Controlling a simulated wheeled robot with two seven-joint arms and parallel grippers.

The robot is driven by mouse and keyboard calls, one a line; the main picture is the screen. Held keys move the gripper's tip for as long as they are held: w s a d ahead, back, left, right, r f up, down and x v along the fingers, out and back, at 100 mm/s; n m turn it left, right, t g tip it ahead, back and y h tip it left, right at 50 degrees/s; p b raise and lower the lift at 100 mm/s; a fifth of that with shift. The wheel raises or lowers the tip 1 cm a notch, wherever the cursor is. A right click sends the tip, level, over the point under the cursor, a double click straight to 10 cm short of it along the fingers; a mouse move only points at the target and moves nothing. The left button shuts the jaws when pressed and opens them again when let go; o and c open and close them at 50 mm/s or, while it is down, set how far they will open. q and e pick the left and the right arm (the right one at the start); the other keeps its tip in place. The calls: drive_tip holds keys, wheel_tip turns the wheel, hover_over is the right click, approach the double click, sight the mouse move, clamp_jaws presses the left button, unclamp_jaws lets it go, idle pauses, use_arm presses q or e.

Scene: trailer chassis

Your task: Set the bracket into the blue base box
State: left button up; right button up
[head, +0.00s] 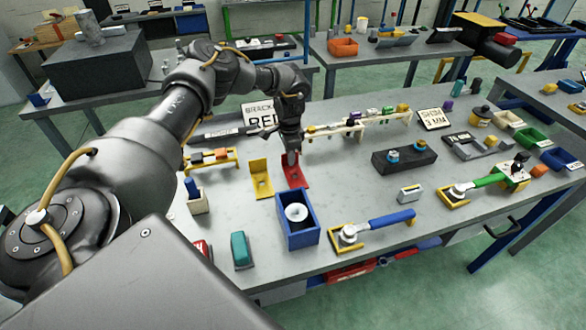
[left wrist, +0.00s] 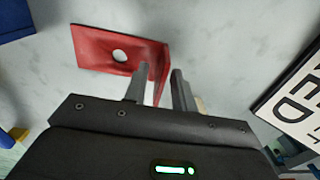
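The red L-shaped bracket (head: 296,177) lies on the grey table, behind the blue base box. In the left wrist view the bracket (left wrist: 95,47) shows a flat plate with a round hole and an upright flange. My left gripper (head: 291,158) points down at it; in the left wrist view its fingers (left wrist: 160,72) are apart, with the flange between them and a gap at the right finger. The blue base box (head: 312,239) stands near the front edge, with a white round part (head: 296,212) inside. A yellow bracket (head: 260,179) sits left of the red one. My right gripper is not in view.
A sign (head: 262,115) reading "BRACKET RED", partly hidden, stands behind my gripper. A blue-handled tool (head: 375,226) lies right of the box; a teal block (head: 240,250) stands left of it. A dark block (head: 404,160) lies to the right.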

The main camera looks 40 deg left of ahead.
use_arm(q)
drive_tip(key=shift+w, duration=0.1)
clamp_jaws()
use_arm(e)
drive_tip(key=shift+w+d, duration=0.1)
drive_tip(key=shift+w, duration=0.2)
use_arm(q)
drive_tip(key=shift+r, duration=0.1)
